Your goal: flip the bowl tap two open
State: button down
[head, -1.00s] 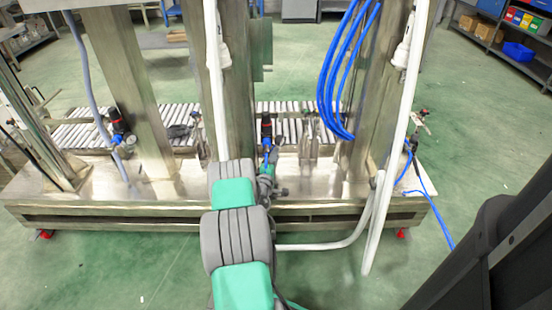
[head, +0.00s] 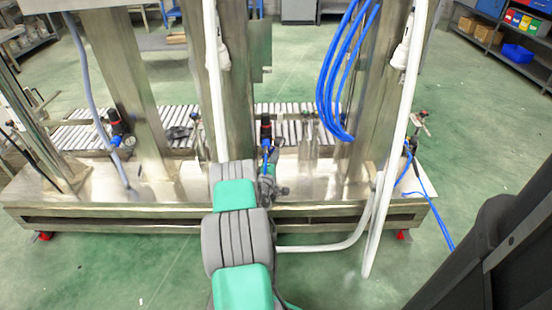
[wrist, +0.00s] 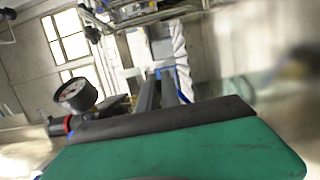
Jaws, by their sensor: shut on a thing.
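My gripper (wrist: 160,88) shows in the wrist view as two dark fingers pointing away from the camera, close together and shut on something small. I take this for the handle of bowl tap two; it is mostly hidden between the fingers. In the head view my gripper (head: 270,186) is low in front of the middle post, partly behind my arm. A black and red regulator with blue hose (head: 266,132) stands just above and behind it. A round pressure gauge (wrist: 77,94) is close on the left in the wrist view.
The steel frame's base (head: 110,190) runs across, with a roller conveyor (head: 180,115) behind. White pipes (head: 398,130) stand right of my arm, one bending low across the front. Blue hose coils (head: 335,80) hang at upper right. The green floor in front is clear.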

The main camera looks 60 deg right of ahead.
jog(key=shift+r, duration=0.1)
jog(key=n+t, duration=0.1)
jog(key=t+y+p, duration=0.1)
jog(key=d+f+n+t+p, duration=0.1)
jog(key=shift+s+n+t, duration=0.1)
jog(key=shift+n+t, duration=0.2)
jog(key=shift+t, duration=0.1)
jog(key=shift+r+y, duration=0.1)
jog(key=shift+y, duration=0.2)
jog(key=shift+r+n+t, duration=0.15)
jog(key=shift+n+t, duration=0.15)
jog(key=shift+t, duration=0.1)
jog(key=c, duration=1.8)
grip_release()
jog(key=shift+o, duration=1.2)
jog(key=shift+w+a+r, duration=0.1)
jog(key=shift+w+r, duration=0.05)
jog(key=shift+w, duration=0.15)
